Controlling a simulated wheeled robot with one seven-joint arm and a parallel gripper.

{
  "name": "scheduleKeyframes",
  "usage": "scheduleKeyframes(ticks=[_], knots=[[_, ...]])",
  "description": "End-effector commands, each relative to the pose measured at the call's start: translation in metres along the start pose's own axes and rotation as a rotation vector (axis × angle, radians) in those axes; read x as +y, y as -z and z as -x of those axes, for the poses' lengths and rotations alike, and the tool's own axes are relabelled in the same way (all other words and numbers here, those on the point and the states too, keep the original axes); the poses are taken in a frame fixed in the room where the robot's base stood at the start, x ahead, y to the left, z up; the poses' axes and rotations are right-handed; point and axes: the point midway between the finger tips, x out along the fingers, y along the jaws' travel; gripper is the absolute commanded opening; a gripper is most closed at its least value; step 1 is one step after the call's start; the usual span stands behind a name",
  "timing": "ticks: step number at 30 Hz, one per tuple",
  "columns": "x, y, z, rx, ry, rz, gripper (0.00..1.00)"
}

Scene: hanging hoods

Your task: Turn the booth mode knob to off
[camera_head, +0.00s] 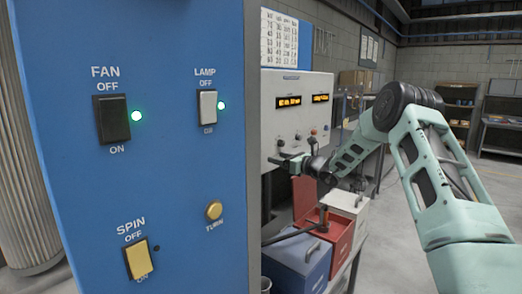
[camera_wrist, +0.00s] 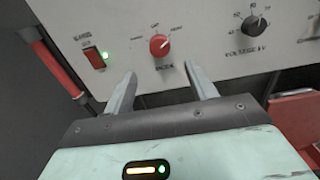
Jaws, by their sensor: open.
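The red round knob (camera_wrist: 159,45) sits on a pale control panel (camera_wrist: 205,17) in the wrist view. Small labels ring it, too blurred to read surely; the one below looks like "MODE". A pale mark on the knob seems to point up and right. My gripper (camera_wrist: 159,72) is open, with its two fingers apart below the knob, one to each side, and nothing between them. In the head view my gripper (camera_head: 291,161) is at the lower part of the grey panel (camera_head: 300,111); which knob it faces there is hard to tell.
A blue panel (camera_head: 180,180) fills the head view's left. Red box (camera_head: 340,235) and blue box (camera_head: 297,266) stand below my gripper.

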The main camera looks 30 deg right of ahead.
Motion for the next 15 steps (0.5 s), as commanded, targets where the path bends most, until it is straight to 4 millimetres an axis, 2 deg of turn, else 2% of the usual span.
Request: scheduleKeyframes(ticks=[3, 9, 15], knots=[[0.002, -0.003, -0.027, 0.001, -0.004, 0.000, 0.57], [0.001, -0.002, -0.065, 0.001, -0.002, 0.000, 0.57], [0.000, -0.001, -0.086, 0.001, -0.001, 0.000, 0.57]])
